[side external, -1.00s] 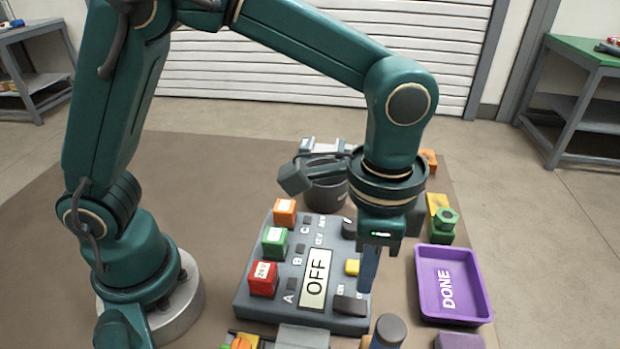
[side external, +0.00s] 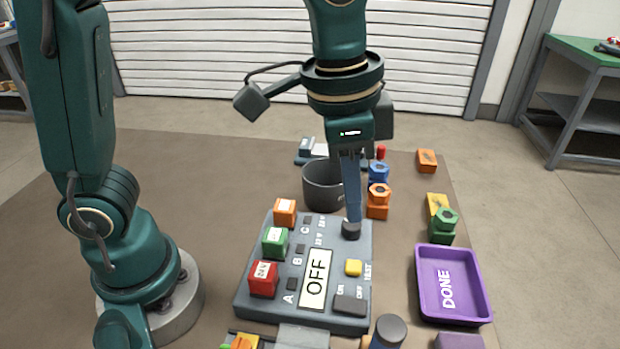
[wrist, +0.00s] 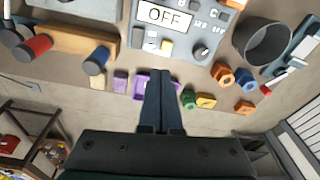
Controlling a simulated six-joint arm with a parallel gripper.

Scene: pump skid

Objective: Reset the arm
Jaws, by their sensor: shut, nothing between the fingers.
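My gripper (side external: 354,218) is shut and empty. In the side external view its fingertips point down and overlap the dark knob (side external: 351,231) at the far right of the grey control panel (side external: 250,290); I cannot tell from this view how far above it they are. In the wrist view the closed fingers (wrist: 162,76) appear in front of the purple tray, with the knob (wrist: 201,53) off to their right. The panel display (side external: 317,279) reads OFF. Red (side external: 263,279), green (side external: 275,242) and orange (side external: 285,212) blocks sit along the panel's left side.
A purple DONE tray (side external: 478,315) lies right of the panel. A dark pot (side external: 318,186) stands behind it. Orange (side external: 377,203), blue (side external: 377,168) and green (side external: 441,236) parts stand at the back right.

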